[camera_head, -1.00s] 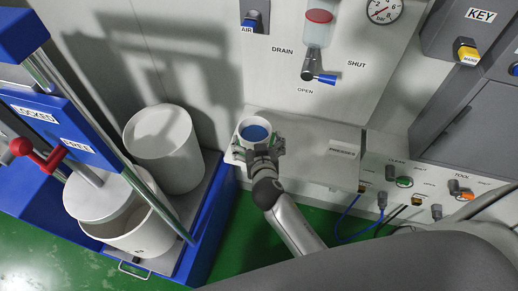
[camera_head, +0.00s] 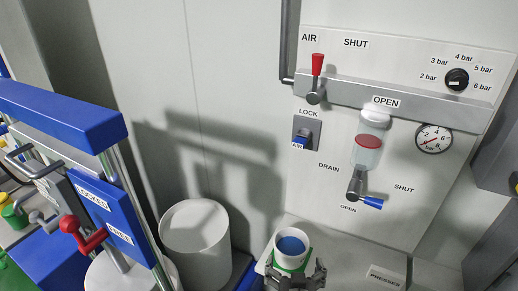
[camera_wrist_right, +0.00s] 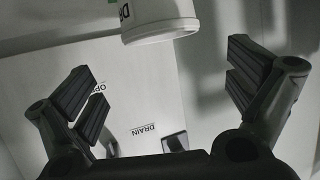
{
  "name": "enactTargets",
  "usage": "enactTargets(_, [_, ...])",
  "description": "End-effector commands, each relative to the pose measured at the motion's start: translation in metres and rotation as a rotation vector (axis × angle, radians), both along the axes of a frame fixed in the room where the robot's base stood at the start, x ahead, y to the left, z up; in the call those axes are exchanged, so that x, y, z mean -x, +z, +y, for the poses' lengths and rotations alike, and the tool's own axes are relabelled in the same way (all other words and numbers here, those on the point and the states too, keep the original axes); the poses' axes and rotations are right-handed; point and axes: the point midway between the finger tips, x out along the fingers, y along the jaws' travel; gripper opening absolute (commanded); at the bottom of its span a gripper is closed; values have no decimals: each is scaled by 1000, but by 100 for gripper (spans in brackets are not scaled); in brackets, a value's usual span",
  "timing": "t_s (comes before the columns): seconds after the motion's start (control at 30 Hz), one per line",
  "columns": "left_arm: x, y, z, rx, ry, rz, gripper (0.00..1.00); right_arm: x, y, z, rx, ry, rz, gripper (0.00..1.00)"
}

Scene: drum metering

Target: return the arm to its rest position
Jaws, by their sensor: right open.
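My right gripper (camera_head: 296,277) is at the bottom of the head view, on the near side of a white cup (camera_head: 280,257) with blue contents and a green band. In the right wrist view the gripper (camera_wrist_right: 163,85) has its two fingers spread wide with nothing gripped between them. The cup's lower part (camera_wrist_right: 160,25) shows there ahead of the fingers, at the top of the picture. The head view does not show clearly whether a finger touches the cup. My left gripper is not in view.
Behind is a panel with a red-handled air valve (camera_head: 317,65), a drain bowl (camera_head: 368,150) with a blue lever and a gauge (camera_head: 434,138). A white drum (camera_head: 195,245) and blue press frame (camera_head: 60,115) stand left.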

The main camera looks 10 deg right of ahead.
Motion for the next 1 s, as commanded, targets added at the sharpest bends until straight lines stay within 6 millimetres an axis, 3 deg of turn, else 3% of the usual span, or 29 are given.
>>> enactTargets(0.17, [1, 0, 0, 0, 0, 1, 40, 20, -9, -25, 9, -41, 93, 100])
enactTargets(0.3, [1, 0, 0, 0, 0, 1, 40, 66, -26, -57, 15, -61, 304, 100])
enactTargets(0.4, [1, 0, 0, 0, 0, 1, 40, 102, -33, -68, 12, -23, 462, 100])
enactTargets(0.6, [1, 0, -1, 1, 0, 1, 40, 157, -35, -68, 10, 112, 677, 100])
enactTargets(0.87, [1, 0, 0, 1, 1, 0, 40, 216, -24, -57, 17, 326, 867, 100])
enactTargets(1.0, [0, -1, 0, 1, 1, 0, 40, 211, -51, -55, 16, 336, 888, 100])
